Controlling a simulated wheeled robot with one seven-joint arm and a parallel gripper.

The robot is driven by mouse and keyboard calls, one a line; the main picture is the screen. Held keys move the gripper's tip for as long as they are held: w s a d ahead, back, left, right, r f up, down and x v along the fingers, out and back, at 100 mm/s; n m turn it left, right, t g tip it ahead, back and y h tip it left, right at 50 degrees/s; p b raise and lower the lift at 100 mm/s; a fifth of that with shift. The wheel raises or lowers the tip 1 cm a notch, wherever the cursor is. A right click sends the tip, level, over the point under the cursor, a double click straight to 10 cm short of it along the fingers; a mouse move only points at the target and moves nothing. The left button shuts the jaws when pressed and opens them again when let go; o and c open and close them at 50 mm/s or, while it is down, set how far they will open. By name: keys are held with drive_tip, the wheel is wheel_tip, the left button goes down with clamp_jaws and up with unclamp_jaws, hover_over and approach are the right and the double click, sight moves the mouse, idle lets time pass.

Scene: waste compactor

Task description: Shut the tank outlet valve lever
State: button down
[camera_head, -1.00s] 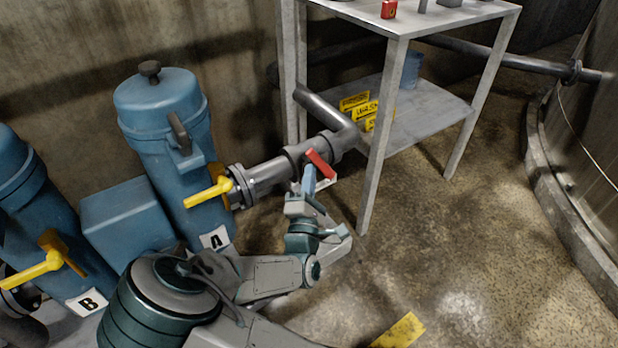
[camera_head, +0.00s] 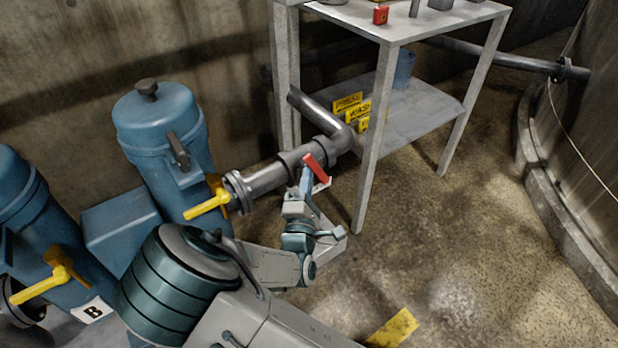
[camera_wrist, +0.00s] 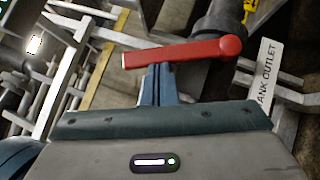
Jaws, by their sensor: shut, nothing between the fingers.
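The tank outlet valve lever is a red bar (camera_head: 316,169) on the grey pipe (camera_head: 267,180) left of the table. In the head view it slopes down to the right. In the wrist view the lever (camera_wrist: 185,52) lies almost level across the top middle, its round hub at the right end. A white "TANK OUTLET" label (camera_wrist: 268,75) is right of it. My gripper (camera_head: 306,172) is shut and empty, with its blue fingers (camera_wrist: 158,72) right at the lever's side, nearer its free end in the wrist view. I cannot tell whether they touch it.
Yellow handles (camera_head: 207,205) sit on the blue filter housings (camera_head: 160,135) at left. The metal table (camera_head: 365,170) has a leg close to the right of the lever. Yellow signs (camera_head: 350,105) stand on its lower shelf. Floor at right is open.

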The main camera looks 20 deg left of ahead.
sight(318, 167)
drive_tip(key=shift+w+d+r+m+p, duration=0.15)
drive_tip(key=shift+r+m+p, duration=0.1)
drive_tip(key=shift+r+p, duration=0.2)
drive_tip(key=shift+w+d+r+m+p, duration=0.15)
drive_tip(key=shift+r+m+p, duration=0.15)
drive_tip(key=shift+p, duration=0.15)
drive_tip(key=shift+w+d+r+m+g+h+p, duration=0.1)
drive_tip(key=shift+w+r+m+g+h+p, duration=0.35)
drive_tip(key=shift+p, duration=0.5)
drive_tip(key=shift+w+d+r+m+g+h+p, duration=0.15)
drive_tip(key=shift+w+d+m+g+h+p, duration=0.15)
drive_tip(key=shift+m+g+p, duration=0.45)
drive_tip(key=shift+w+d+m+g+p, duration=0.25)
drive_tip(key=shift+w+m+g+p, duration=0.05)
drive_tip(key=shift+w+m+p, duration=0.05)
drive_tip(key=shift+a, duration=0.1)
